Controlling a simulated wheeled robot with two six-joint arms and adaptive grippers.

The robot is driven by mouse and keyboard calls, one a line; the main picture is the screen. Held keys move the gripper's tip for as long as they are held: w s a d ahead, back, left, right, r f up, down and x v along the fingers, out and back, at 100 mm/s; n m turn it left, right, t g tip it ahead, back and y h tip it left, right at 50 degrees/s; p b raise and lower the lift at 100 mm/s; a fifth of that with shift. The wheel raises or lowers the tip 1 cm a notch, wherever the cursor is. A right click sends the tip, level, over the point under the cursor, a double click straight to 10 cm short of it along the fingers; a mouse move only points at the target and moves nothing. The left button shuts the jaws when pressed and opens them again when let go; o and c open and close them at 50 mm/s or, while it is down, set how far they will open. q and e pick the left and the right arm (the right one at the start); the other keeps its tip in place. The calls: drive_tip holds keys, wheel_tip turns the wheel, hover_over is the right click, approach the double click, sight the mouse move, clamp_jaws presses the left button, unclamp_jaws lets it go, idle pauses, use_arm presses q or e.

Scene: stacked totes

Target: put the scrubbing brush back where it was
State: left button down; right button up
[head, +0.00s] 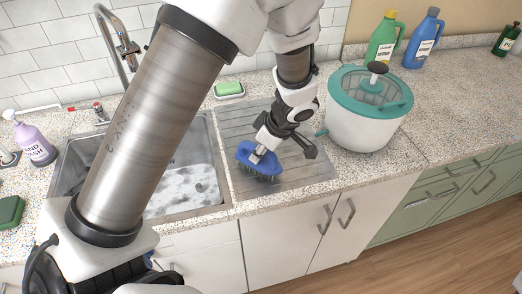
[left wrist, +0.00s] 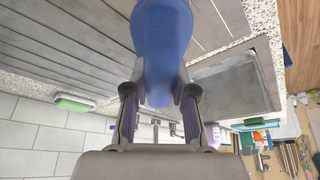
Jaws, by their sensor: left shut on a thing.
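The scrubbing brush (head: 258,161) has a blue body and dark bristles pointing down. My left gripper (head: 262,148) is shut on the brush, over the ribbed metal drainboard (head: 302,168) beside the sink. I cannot tell whether the bristles touch the drainboard. In the left wrist view the brush's blue body (left wrist: 163,45) sits between the two fingers of the gripper (left wrist: 160,100). My right gripper is not in view.
The sink (head: 215,190) holds suds left of the drainboard. A white and teal salad spinner (head: 360,128) stands to the right. A green sponge on a dish (head: 229,89) lies behind. A purple hand-wash bottle (head: 36,146) and a dark green sponge (head: 10,211) are at far left.

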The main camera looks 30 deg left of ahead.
use_arm(q)
drive_tip(key=c, duration=1)
unclamp_jaws()
drive_tip(key=shift+w+f, duration=0.15)
drive_tip(key=shift+o, duration=0.2)
drive_tip(key=shift+r+p, duration=0.3)
drive_tip(key=shift+p, duration=0.05)
drive_tip(key=v, duration=1.1)
drive_tip(key=shift+r, duration=0.4)
drive_tip(key=shift+d, duration=0.1)
